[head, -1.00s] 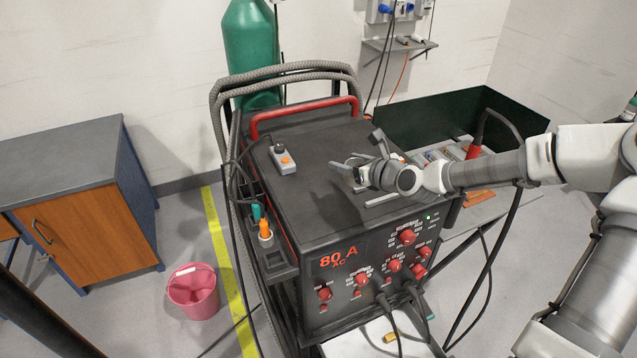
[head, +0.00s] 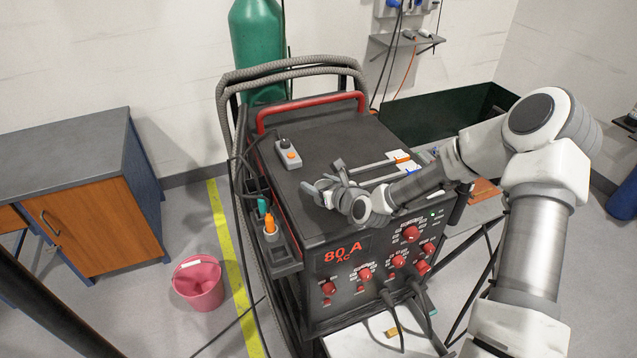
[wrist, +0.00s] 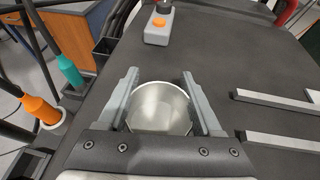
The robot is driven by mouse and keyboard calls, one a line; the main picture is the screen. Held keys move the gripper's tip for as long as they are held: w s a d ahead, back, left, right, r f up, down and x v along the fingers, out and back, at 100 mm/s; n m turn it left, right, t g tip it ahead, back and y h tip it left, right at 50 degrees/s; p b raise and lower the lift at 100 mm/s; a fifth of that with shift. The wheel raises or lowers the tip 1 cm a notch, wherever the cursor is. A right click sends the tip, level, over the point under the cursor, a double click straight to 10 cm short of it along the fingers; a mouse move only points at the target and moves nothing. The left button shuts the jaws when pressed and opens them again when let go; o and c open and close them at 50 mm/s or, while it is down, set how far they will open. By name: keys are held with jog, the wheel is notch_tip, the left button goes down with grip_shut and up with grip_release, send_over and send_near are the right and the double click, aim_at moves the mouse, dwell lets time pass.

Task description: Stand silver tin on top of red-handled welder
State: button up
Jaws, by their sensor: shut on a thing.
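The silver tin (wrist: 160,108) is a round, shiny metal can seen from above in the wrist view. My gripper (wrist: 159,76) is shut on it, with one grey finger on each side. The red-handled welder (head: 335,132) is a dark box with a red bar handle at its back and red knobs on its front. In the head view my gripper (head: 322,190) is over the front left part of the welder's top. The tin is hard to make out there. I cannot tell whether its base touches the top. The welder's top (wrist: 225,65) fills most of the wrist view.
A grey control box with an orange button (head: 288,154) lies at the top's back left. Metal bars (head: 375,168) lie right of my gripper. An orange-capped holder (wrist: 40,108) and a teal one (wrist: 70,70) line the left edge. The back middle of the top is clear.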

jog(key=shift+f, duration=0.15)
jog(key=shift+f, duration=0.1)
jog(key=shift+f, duration=0.15)
jog(key=o, duration=1.4)
jog(key=shift+r, duration=0.35)
jog(key=v, duration=1.2)
jog(key=shift+b, duration=0.3)
jog(key=shift+f, duration=0.1)
